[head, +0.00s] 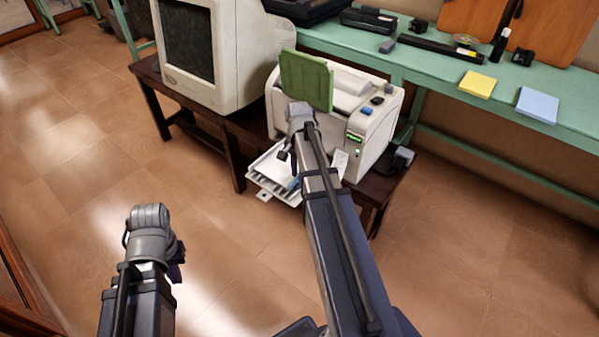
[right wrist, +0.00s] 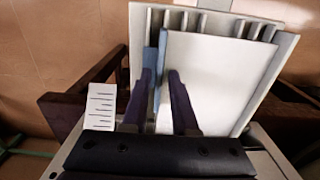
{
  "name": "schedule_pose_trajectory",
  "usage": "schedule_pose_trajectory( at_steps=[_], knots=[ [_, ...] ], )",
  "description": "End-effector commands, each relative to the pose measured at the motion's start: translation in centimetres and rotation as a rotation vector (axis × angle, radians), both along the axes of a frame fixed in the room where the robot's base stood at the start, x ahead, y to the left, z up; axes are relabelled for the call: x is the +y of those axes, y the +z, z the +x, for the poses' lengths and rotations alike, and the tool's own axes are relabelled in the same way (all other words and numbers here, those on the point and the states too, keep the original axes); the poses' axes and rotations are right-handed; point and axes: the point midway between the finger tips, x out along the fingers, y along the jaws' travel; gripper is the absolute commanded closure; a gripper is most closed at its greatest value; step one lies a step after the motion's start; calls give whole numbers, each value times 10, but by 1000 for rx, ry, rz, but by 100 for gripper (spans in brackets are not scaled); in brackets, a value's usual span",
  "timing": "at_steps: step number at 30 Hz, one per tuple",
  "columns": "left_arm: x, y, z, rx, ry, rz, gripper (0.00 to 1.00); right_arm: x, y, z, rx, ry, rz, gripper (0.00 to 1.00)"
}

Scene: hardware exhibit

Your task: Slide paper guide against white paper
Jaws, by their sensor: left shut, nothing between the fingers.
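The white paper (right wrist: 220,70) lies in the printer's pulled-out tray (right wrist: 285,45). The blue paper guide (right wrist: 161,65) stands along the paper's left edge in the right wrist view; I cannot tell whether they touch. My right gripper (right wrist: 161,74) is open, its dark fingers on either side of the guide, the right finger over the paper. In the head view the tray (head: 266,194) sticks out of the printer's front, and my right arm partly hides the paper and guide. My left gripper (head: 177,262) is shut and empty, over the floor, away from the printer.
The white printer (head: 375,135) with a raised green cover (head: 306,80) stands on a dark wooden bench (head: 385,190). An old monitor (head: 215,50) stands to its left. A green table (head: 425,65) with small items runs behind. The floor in front is clear.

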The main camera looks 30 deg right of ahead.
Motion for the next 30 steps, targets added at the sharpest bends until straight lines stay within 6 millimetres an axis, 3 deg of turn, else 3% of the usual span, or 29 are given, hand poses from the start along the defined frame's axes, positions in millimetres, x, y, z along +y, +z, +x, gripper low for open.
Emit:
schedule_pose_trajectory(
  at_steps=[3, 16, 30],
  knots=[
    [0, 0, 0, 0, 0, 0, 100, 0, 0, 0, 1, 0, 0, 60],
    [0, 8, 0, 0, 0, 0, 100, 0, 8, -1, 1, 0, 0, 60],
    [0, 65, 0, 0, 0, 0, 100, 0, 65, 0, 1, 0, 0, 60]
  ],
)
